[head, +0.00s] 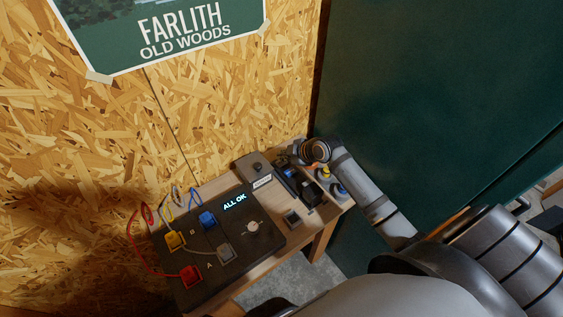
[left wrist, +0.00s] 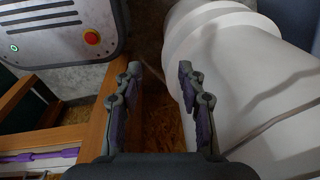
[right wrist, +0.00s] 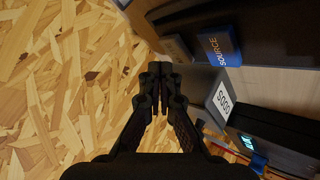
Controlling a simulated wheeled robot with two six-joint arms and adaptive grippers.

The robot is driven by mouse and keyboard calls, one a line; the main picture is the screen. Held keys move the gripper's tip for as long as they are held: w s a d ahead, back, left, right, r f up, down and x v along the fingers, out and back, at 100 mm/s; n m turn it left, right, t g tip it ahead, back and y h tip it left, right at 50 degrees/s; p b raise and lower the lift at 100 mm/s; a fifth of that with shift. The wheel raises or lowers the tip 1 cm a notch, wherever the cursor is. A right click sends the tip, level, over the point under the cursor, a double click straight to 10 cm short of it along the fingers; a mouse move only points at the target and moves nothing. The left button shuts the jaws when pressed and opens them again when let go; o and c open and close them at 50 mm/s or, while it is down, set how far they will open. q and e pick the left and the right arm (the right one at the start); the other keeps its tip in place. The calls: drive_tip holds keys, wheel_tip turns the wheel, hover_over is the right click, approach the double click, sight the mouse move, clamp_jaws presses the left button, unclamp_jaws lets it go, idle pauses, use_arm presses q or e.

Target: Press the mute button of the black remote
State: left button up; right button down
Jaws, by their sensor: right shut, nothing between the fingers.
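The black remote (head: 284,180) lies near the back right of the small wooden bench, seen in the head view. Its dark body also shows at the top of the right wrist view (right wrist: 278,30), with a blue key (right wrist: 219,45) reading SOURCE and a plain grey-brown key (right wrist: 176,47) beside it. I cannot read a mute label. My right gripper (right wrist: 157,76) is shut and empty, its fingertips just short of the grey-brown key in that view; I cannot tell whether they touch anything. My left gripper (left wrist: 160,72) is open and empty, away from the remote.
A grey box (head: 253,167) with a white label stands left of the remote. A dark panel (head: 226,262) with coloured plugs, cables and a lit ALL OK display fills the bench's left. Coloured knobs sit at its right end. A chipboard wall (head: 220,120) rises close behind.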

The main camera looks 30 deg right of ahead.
sight(283, 163)
drive_tip(key=shift+f, duration=0.1)
idle(0.3)
drive_tip(key=shift+f+b, duration=0.3)
drive_tip(key=shift+f+b, duration=0.35)
drive_tip(key=shift+f, duration=0.15)
idle(0.6)
drive_tip(key=shift+r, duration=0.1)
drive_tip(key=shift+r+p, duration=0.8)
wheel_tip(283, 163, up, 5)
drive_tip(key=p, duration=0.4)
drive_tip(key=shift+r, duration=0.1)
